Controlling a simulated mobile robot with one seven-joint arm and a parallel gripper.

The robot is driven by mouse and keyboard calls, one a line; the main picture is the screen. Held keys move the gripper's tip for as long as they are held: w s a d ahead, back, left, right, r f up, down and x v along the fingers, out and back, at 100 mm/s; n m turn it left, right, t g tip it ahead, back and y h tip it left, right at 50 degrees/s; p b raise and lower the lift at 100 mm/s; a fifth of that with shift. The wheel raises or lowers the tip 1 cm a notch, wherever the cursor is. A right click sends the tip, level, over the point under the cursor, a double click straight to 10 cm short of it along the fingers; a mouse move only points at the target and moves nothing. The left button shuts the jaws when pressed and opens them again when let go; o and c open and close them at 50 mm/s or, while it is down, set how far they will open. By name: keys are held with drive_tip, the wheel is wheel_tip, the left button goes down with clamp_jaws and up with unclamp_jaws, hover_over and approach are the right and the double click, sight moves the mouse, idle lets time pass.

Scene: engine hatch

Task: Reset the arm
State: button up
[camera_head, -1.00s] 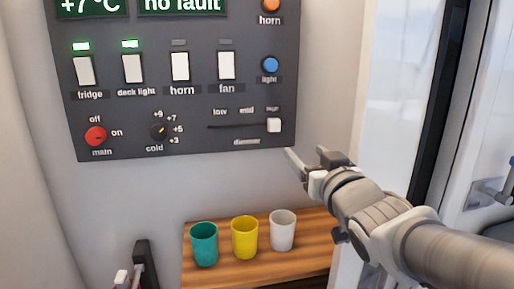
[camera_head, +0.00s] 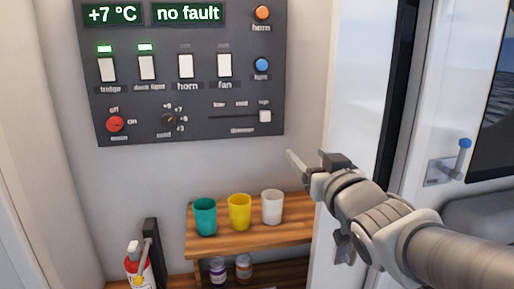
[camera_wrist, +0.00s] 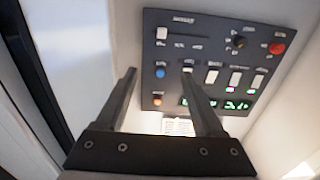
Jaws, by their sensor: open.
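My gripper (camera_head: 306,162) is at the right of the head view, in front of the wall and below the right end of the control panel. It is open and empty, and touches nothing that I can see. In the wrist view the two fingers of my gripper (camera_wrist: 162,98) stand apart, with the panel (camera_wrist: 215,62) beyond them, turned upside down. In the head view the dark control panel (camera_head: 200,100) shows +7 °C and "no fault". The fridge switch (camera_head: 107,69) and deck light switch (camera_head: 147,68) have lit green lamps. The dimmer slider (camera_head: 265,116) is at its right end.
A wooden shelf (camera_head: 215,243) below the panel holds a teal cup (camera_head: 204,217), a yellow cup (camera_head: 239,212) and a white cup (camera_head: 272,207). Two jars stand beneath. A door with a blue-tipped handle (camera_head: 464,143) is at right.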

drive_tip(key=s+d+f+m+g+h+p, duration=0.1)
drive_tip(key=s+f+g, duration=0.4)
drive_tip(key=s, duration=0.5)
drive_tip(key=s+d+f+m+g+h+p, duration=0.1)
drive_tip(key=s+d+f+g+h+p, duration=0.1)
drive_tip(key=s+f+g, duration=0.4)
drive_tip(key=s+d+g+p, duration=0.1)
drive_tip(key=s, duration=0.3)
drive_tip(key=shift+s+f, duration=0.15)
drive_tip(key=shift+s, duration=0.15)
idle(1.7)
